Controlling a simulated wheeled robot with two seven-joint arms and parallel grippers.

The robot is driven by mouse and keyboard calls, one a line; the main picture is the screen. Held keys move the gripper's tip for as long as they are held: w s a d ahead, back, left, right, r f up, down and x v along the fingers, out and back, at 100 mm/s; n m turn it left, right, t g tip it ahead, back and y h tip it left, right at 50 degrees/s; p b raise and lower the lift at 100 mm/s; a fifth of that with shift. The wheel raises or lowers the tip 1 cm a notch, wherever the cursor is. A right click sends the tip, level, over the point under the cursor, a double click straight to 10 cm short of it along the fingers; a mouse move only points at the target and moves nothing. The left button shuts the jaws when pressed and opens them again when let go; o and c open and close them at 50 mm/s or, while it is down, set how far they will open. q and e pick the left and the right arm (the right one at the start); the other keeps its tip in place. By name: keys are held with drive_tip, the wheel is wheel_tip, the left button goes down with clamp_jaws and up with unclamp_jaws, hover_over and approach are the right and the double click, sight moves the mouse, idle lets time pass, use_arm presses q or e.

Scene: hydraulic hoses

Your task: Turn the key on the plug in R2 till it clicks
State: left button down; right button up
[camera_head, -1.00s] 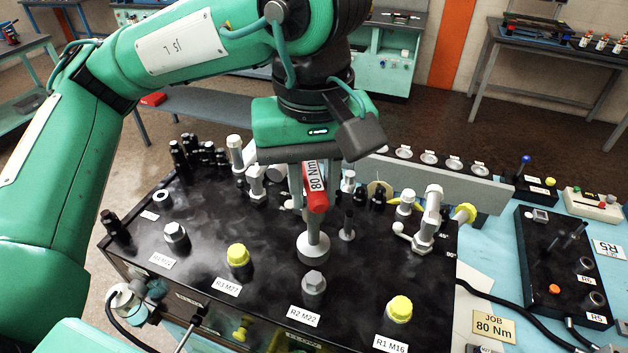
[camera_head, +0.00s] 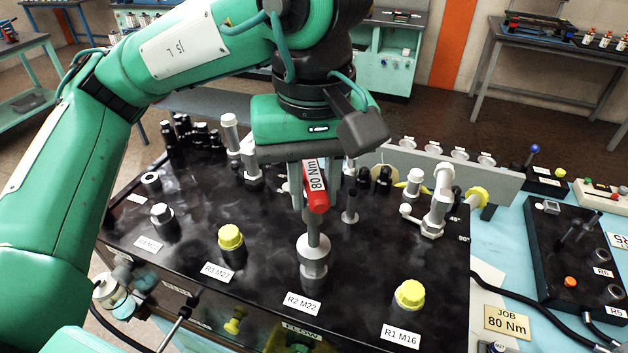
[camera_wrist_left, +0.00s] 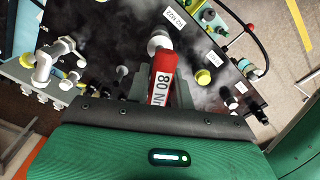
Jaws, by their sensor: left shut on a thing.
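My left gripper (camera_head: 312,185) is shut on a red key (camera_head: 316,200) labelled 80 Nm. The key points down, and its grey shaft and round socket (camera_head: 313,250) stand upright over the R2 M22 port, behind the R2 M22 label (camera_head: 303,303). The socket covers the R2 plug, so I cannot see how far it is seated. In the left wrist view the red key (camera_wrist_left: 162,75) runs from between the fingers to the pale socket (camera_wrist_left: 158,42). My right gripper is not in view.
Yellow-capped ports R3 M27 (camera_head: 231,238) and R1 M16 (camera_head: 410,294) flank R2. A grey elbow fitting (camera_head: 437,205) rises at right, and black fittings (camera_head: 190,135) stand at back left. A JOB 80 Nm card (camera_head: 508,321) lies on the blue bench at right.

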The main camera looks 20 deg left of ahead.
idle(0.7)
use_arm(q)
drive_tip(key=shift+b, duration=0.4)
drive_tip(key=shift+b, duration=0.7)
idle(0.9)
drive_tip(key=shift+f+b, duration=1.55)
drive_tip(key=c, duration=1.1)
unclamp_jaws()
drive_tip(key=shift+c, duration=0.2)
drive_tip(key=shift+r, duration=0.15)
wheel_tip(320, 180, up, 14)
drive_tip(key=shift+f+b, duration=0.2)
drive_tip(key=shift+b, duration=0.1)
